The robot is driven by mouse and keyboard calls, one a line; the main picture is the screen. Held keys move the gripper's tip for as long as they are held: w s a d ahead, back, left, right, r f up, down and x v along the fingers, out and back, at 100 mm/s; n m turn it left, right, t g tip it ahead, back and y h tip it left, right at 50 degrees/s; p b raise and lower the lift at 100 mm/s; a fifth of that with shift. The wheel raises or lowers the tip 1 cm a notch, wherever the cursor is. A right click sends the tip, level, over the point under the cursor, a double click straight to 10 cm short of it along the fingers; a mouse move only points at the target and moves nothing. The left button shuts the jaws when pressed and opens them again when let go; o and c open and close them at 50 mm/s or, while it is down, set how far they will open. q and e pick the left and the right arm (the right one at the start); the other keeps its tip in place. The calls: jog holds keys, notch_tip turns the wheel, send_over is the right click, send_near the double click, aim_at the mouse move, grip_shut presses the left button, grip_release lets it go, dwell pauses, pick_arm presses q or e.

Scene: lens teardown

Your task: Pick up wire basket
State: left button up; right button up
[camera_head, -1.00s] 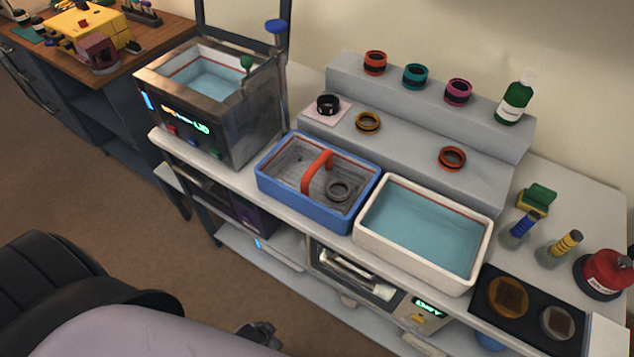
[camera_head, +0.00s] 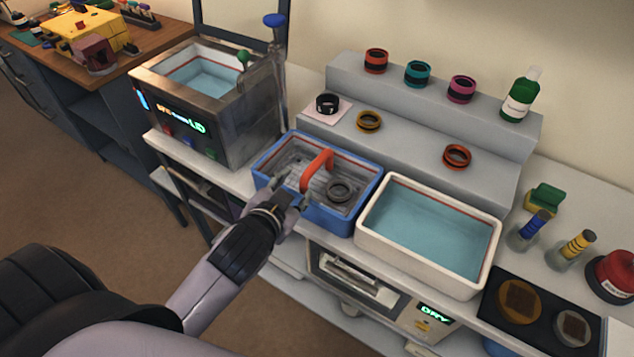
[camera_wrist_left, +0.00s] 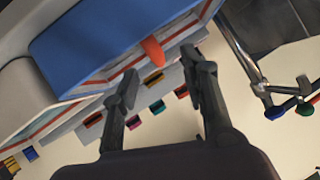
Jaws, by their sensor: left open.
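The wire basket (camera_head: 293,174) sits inside the blue tub (camera_head: 333,217) on the bench, with its red arched handle (camera_head: 317,168) standing up and a dark ring (camera_head: 339,191) lying in it. My left gripper (camera_head: 293,194) is open at the tub's front side, near the handle; its fingers partly cover the tub and basket. In the left wrist view the two fingers (camera_wrist_left: 166,82) are spread apart, and the orange-red handle end (camera_wrist_left: 153,52) shows beyond and between them, with nothing held. The blue tub wall (camera_wrist_left: 95,40) fills the upper left there. My right gripper is not in view.
A metal bath with lit display (camera_head: 212,105) stands left of the tub, its tap-like posts close by. A white water tray (camera_head: 430,235) adjoins on the right. A stepped grey shelf (camera_head: 410,140) with several rings stands behind.

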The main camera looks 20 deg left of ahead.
pick_arm(q)
jog(key=w+d+r+m+t+h, duration=0.2)
jog(key=w+r+m+t+h, duration=0.15)
jog(key=r, duration=0.55)
jog(key=w+d+r+m+t+h, duration=0.25)
jog(key=w+r+t, duration=0.2)
jog(key=r, duration=0.45)
jog(key=s+d+r+m+g+h, duration=0.3)
jog(key=d+r+m+g+h, duration=0.15)
jog(key=d+m+h, duration=0.5)
jog(key=s+d+r+m+g+h, duration=0.35)
jog(key=m+g+h, duration=0.25)
jog(key=m, duration=0.7)
jog(key=m+g+y, duration=0.5)
jog(key=g+y, duration=0.1)
jog(key=y, duration=1.1)
send_near(315, 162)
jog(key=p+x, duration=0.4)
jog(key=x, duration=0.6)
jog(key=shift+w+d+f, duration=0.1)
jog(key=shift+w+f, duration=0.1)
jog(key=shift+f, duration=0.1)
jog(key=shift+w+f, duration=0.15)
jog(key=shift+f, duration=0.2)
